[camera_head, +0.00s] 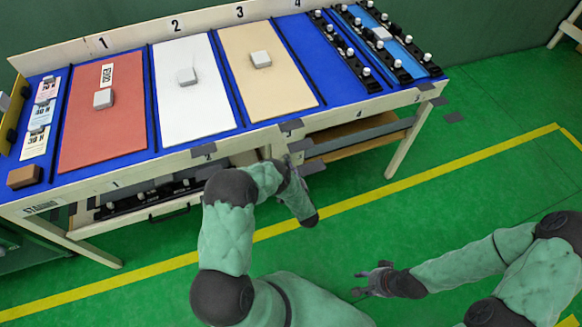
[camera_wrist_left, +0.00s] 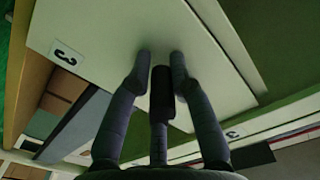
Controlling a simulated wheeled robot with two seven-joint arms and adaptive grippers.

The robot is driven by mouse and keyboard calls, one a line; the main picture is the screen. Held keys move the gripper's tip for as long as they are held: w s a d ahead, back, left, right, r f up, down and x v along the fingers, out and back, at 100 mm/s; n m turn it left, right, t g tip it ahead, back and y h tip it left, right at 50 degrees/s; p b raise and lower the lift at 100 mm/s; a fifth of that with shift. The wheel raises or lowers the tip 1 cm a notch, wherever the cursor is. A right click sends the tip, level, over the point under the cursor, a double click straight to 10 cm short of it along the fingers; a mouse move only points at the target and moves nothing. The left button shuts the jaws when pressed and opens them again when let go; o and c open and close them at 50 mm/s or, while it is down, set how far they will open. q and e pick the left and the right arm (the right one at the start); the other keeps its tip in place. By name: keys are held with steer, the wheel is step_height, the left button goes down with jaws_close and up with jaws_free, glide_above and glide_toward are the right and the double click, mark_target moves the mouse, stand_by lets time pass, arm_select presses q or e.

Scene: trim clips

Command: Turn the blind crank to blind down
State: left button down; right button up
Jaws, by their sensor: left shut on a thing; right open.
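My left gripper (camera_head: 292,160) is at the front of the table, below its edge near station 3. In the left wrist view its two fingers (camera_wrist_left: 160,62) stand on either side of a dark cylindrical handle (camera_wrist_left: 162,85), in front of a pale panel. I cannot tell for certain whether this handle is the blind crank's grip. The head view does not clearly show the crank or the blind. My right gripper (camera_head: 366,283) is open and empty above the green floor, away from the table.
The table (camera_head: 340,125) has a red panel (camera_head: 90,135), a white panel (camera_head: 205,110) and a beige panel (camera_head: 275,90). Clip rails (camera_head: 385,50) stand at its right end. Small dark plates stick out along the front edge. The green floor (camera_head: 480,190) at the right is clear.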

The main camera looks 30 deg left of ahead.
mark_target(280, 151)
arm_select(q)
steer(key=s+r+m+p, duration=0.1)
steer(key=r+m, duration=0.1)
steer(key=m, duration=0.5)
steer(key=s+a+r+m+p, duration=0.1)
steer(key=r+m, duration=0.1)
steer(key=m, duration=0.5)
steer(key=s+a+r+m+p, duration=0.1)
steer(key=r+m, duration=0.1)
steer(key=m, duration=0.6)
steer(key=shift+a+r, duration=0.25)
steer(key=shift+r, duration=0.1)
steer(key=m, duration=0.2)
steer(key=r+m, duration=0.1)
steer(key=shift+w+d+r+p, duration=0.1)
steer(key=shift+w+d+p, duration=0.2)
steer(key=shift+w, duration=0.1)
steer(key=shift+w+d+r+m, duration=0.2)
steer(key=shift+m, duration=0.65)
steer(key=shift+w+d+r+m, duration=0.15)
steer(key=shift+w+m, duration=0.05)
steer(key=shift+m, duration=0.65)
steer(key=c, duration=1.2)
jaws_free()
steer(key=shift+w+d, duration=0.1)
steer(key=shift+o, duration=0.2)
